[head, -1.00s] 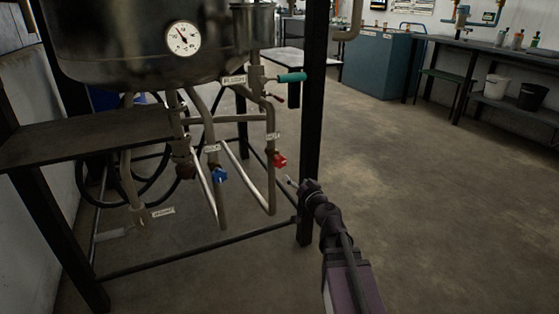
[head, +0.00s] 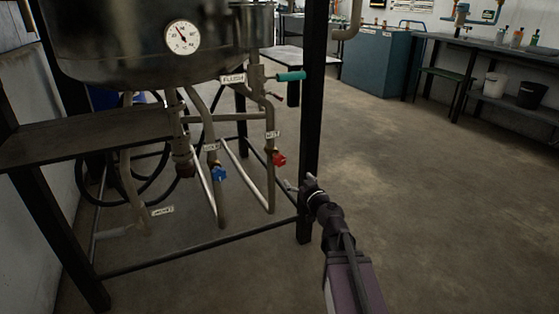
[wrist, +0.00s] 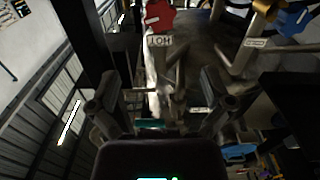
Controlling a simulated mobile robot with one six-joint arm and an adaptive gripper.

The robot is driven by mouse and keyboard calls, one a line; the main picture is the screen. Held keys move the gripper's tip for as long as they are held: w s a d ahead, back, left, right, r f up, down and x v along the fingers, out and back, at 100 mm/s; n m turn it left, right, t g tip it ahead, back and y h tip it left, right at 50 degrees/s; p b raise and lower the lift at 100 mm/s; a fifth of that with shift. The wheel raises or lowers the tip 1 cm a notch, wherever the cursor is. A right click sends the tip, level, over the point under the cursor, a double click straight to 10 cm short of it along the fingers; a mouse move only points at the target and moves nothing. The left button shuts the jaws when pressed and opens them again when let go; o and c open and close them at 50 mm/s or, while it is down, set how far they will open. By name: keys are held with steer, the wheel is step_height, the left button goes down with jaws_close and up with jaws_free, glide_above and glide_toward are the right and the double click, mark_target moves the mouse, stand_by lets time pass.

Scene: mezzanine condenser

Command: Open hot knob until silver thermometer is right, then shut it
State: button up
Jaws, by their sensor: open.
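The red hot knob (head: 279,160) sits on a pipe under the vessel, below a small label. It also shows at the top of the wrist view (wrist: 160,17), above a label that appears to read HOT. My gripper (head: 291,186) is open and empty, a little below and right of the red knob, apart from it. Its two fingers stand spread in the wrist view (wrist: 158,98). A round thermometer (head: 182,38) with a white dial and silvery rim is on the vessel's front. Its needle points to the upper left; the numbers are too small to read.
A blue knob (head: 219,174) is on the pipe left of the red one. A teal handle (head: 290,76) sticks out above. A black frame post (head: 311,120) stands just right of the red knob. The floor (head: 430,210) to the right is clear.

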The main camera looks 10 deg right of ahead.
mark_target(281, 161)
steer(key=shift+w, duration=0.1)
steer(key=x, duration=1.3)
steer(key=shift+w+a, duration=0.1)
steer(key=shift+w, duration=0.2)
steer(key=c, duration=1.1)
